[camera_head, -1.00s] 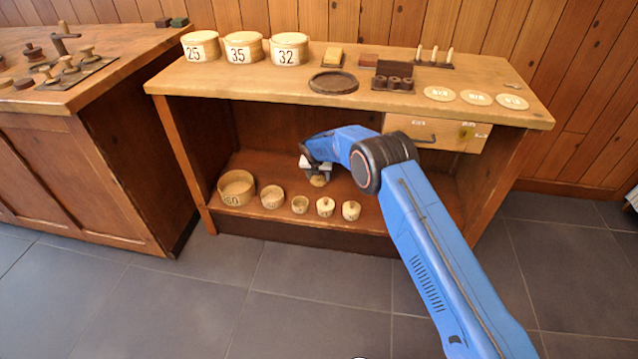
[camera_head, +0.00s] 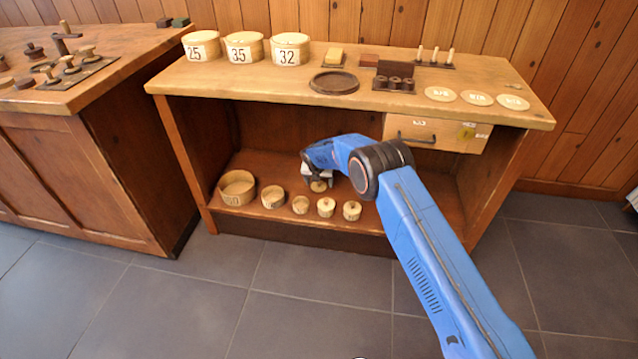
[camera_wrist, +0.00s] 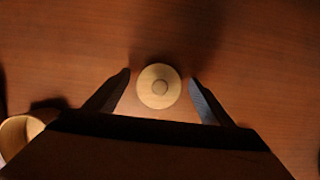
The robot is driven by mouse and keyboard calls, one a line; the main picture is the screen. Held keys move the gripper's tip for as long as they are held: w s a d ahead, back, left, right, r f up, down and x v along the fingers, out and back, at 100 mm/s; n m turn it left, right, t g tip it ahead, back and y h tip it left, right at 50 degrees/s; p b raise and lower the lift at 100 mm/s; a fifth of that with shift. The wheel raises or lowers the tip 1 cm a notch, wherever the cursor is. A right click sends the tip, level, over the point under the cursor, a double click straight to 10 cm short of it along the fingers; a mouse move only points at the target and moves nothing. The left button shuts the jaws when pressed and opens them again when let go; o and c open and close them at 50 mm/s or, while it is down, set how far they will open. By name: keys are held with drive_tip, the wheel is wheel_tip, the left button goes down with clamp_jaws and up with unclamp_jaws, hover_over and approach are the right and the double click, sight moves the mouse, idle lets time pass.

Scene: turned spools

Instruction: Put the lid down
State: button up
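The lid (camera_wrist: 159,86) is a pale wooden disc with a round knob in the middle. It appears to lie flat, knob up, on the brown lower shelf (camera_wrist: 240,40) of the bench. My gripper (camera_wrist: 160,77) is above it with its two dark fingers apart, one on each side. A gap shows between the lid and each finger. In the head view my gripper (camera_head: 318,178) reaches into the lower shelf, and the lid (camera_head: 318,187) shows just below it, partly hidden.
Several small wooden pots stand in a row left and front of the lid, from a large open box (camera_head: 237,188) to a knobbed pot (camera_head: 352,210). A pale open pot (camera_wrist: 20,132) shows lower left in the wrist view. The bench top (camera_head: 280,80) is overhead.

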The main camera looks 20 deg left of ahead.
drive_tip(key=shift+r, duration=0.1)
drive_tip(key=v, duration=1.2)
drive_tip(key=shift+s, duration=0.1)
